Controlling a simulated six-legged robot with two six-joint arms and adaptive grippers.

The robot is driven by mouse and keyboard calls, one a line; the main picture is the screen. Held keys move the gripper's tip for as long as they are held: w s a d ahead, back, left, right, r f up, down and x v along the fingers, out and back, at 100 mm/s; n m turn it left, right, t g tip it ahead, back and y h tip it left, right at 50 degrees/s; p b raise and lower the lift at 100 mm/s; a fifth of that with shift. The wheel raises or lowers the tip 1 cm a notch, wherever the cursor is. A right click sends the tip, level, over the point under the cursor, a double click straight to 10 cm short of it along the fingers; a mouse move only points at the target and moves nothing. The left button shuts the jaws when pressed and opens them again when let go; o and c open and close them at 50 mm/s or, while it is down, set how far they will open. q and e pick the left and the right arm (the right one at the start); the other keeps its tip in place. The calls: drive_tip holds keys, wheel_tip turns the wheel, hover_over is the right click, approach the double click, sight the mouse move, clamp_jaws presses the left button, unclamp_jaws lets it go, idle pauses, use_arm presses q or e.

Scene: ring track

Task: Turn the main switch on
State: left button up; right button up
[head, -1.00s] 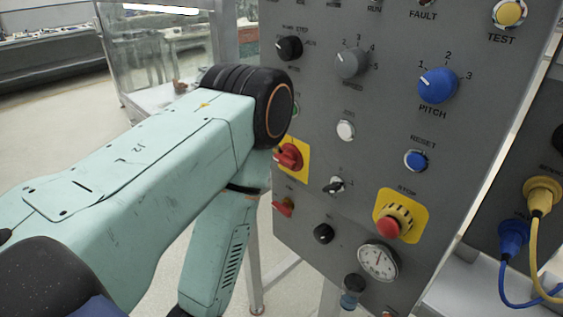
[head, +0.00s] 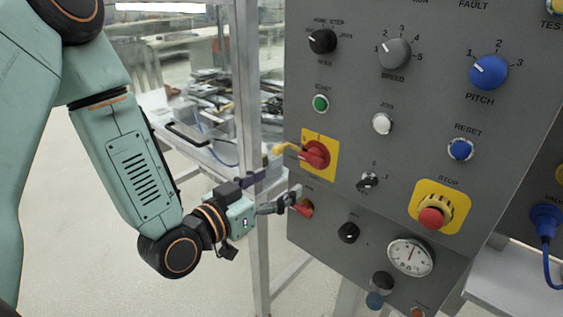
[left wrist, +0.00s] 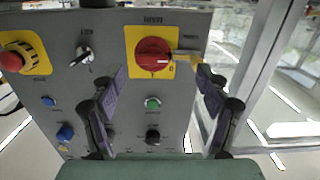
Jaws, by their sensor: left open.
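The main switch is a red rotary knob (head: 316,154) on a yellow plate, at the left edge of the grey panel. Its white mark points left in the head view. The knob shows upside down in the left wrist view (left wrist: 152,57). A yellow bar-like piece (left wrist: 187,56) sticks out beside it; I cannot tell what it is fixed to. My left gripper (head: 278,180) is open just in front of the panel, a little below and left of the knob. In the left wrist view its fingers (left wrist: 162,82) stand apart, with the knob beyond them. My right gripper is not in view.
The red stop button (head: 432,217) is further right. A frame post (head: 247,110) stands left of the panel.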

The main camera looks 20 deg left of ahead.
sight(309, 159)
use_arm(q)
drive_tip(key=shift+m+t+h, duration=0.3)
drive_tip(key=shift+m+t, duration=0.1)
drive_tip(key=w+d, duration=0.1)
drive_tip(key=w, duration=0.1)
drive_tip(key=w+d+r, duration=0.1)
drive_tip(key=w+d, duration=0.2)
drive_tip(key=w, duration=0.2)
drive_tip(key=shift+d+r+b, duration=0.15)
drive_tip(key=shift+r+b, duration=0.2)
drive_tip(key=shift+r, duration=0.05)
drive_tip(key=shift+w, duration=0.4)
drive_tip(key=shift+a, duration=0.25)
drive_tip(key=shift+d, duration=0.2)
drive_tip(key=shift+c, duration=0.8)
drive_tip(key=shift+a, duration=0.1)
drive_tip(key=c, duration=1)
